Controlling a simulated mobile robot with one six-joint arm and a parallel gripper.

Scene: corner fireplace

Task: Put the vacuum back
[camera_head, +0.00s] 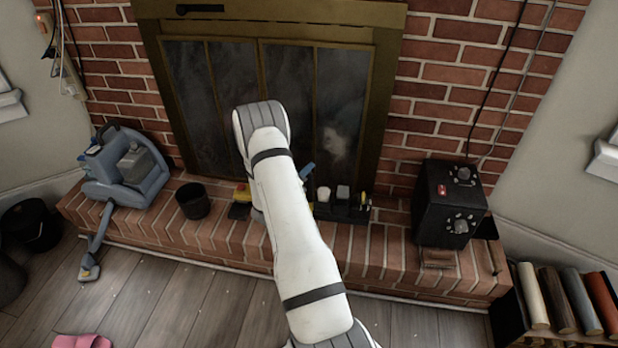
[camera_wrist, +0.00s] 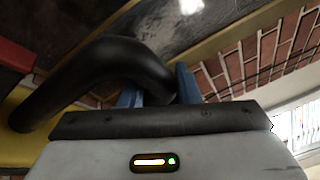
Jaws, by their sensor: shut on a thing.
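My gripper (camera_wrist: 160,86) shows in the wrist view, its blue fingers shut on a black curved handle (camera_wrist: 110,58). Yellow and red surfaces show beside the handle at the left; I cannot tell for sure whether they are one thing with it. In the head view a yellow and black thing (camera_head: 242,194), perhaps the vacuum, shows partly on the brick hearth (camera_head: 215,232), mostly hidden behind my arm. One blue finger (camera_head: 307,171) shows right of my arm. A blue-grey vacuum-like machine (camera_head: 135,172) stands at the hearth's left end, its nozzle (camera_head: 89,270) down on the floor.
A black pot (camera_head: 194,201) stands between the machine and my arm. A black tray (camera_head: 330,211) with several small items lies right of my arm. A black box with dials (camera_head: 449,203) and a crate of rolls (camera_head: 505,325) are at the right. The fireplace doors (camera_head: 200,95) rise behind.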

